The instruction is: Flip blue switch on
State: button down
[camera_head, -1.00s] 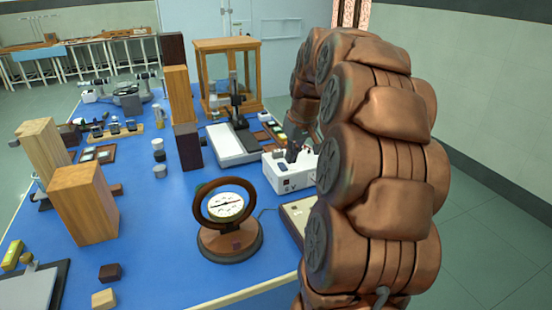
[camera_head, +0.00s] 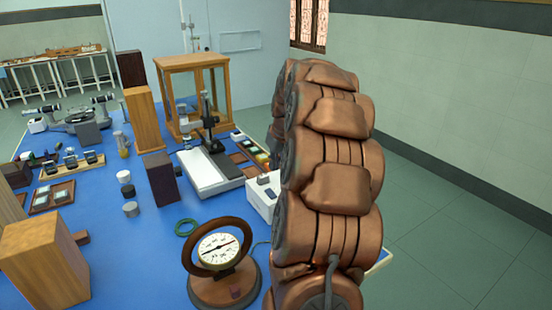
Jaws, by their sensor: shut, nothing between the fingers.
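A white box (camera_head: 259,204) stands on the blue bench top, right of centre. My copper-coloured arm covers its right part. A small dark bluish patch shows on top of the box, beside my arm; I cannot tell whether it is the blue switch or which way it is set. My gripper is hidden behind my arm, so its distance from the box cannot be seen.
A round dial gauge (camera_head: 220,250) on a wooden base stands in front of the box. A white-based stand (camera_head: 211,172) and a wooden glass-sided case (camera_head: 193,63) stand behind. Wooden blocks (camera_head: 46,262) crowd the left. Floor is clear on the right.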

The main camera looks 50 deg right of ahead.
aim_at(269, 190)
jog(key=p+x, duration=0.2)
jog(key=x, duration=0.6)
jog(key=shift+s+a+f, duration=0.1)
jog(key=shift+s+f, duration=0.05)
jog(key=shift+f, duration=0.9)
